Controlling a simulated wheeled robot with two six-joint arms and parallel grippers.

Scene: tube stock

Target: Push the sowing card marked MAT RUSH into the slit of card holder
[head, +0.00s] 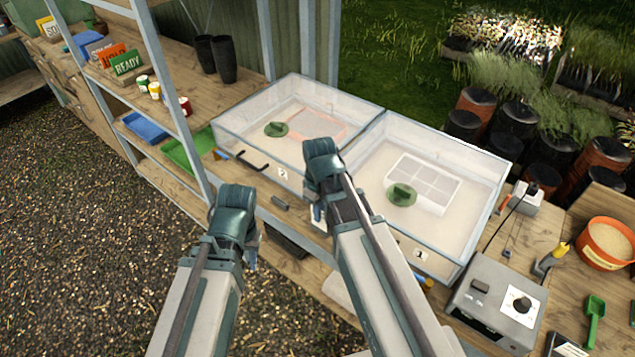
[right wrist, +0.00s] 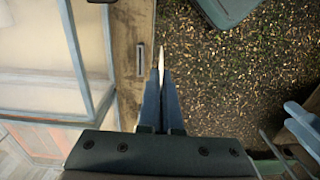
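My right gripper (head: 321,207) is above the bench's front edge. In the right wrist view its two fingers (right wrist: 161,72) are closed together on a thin pale card (right wrist: 161,58), seen edge-on. The card also shows as a small white piece (head: 317,214) below the gripper in the head view; no marking is readable. The card holder, a small grey block (head: 280,203), is on the bench edge to the left of the card. In the wrist view the holder (right wrist: 141,60) shows a narrow slit; card and holder look apart. My left gripper (head: 250,262) hangs over the gravel, fingers mostly hidden.
A grey control box (head: 497,302) stands at right. A shelf at left holds upright cards, including a green READY card (head: 128,64). Gravel lies in front.

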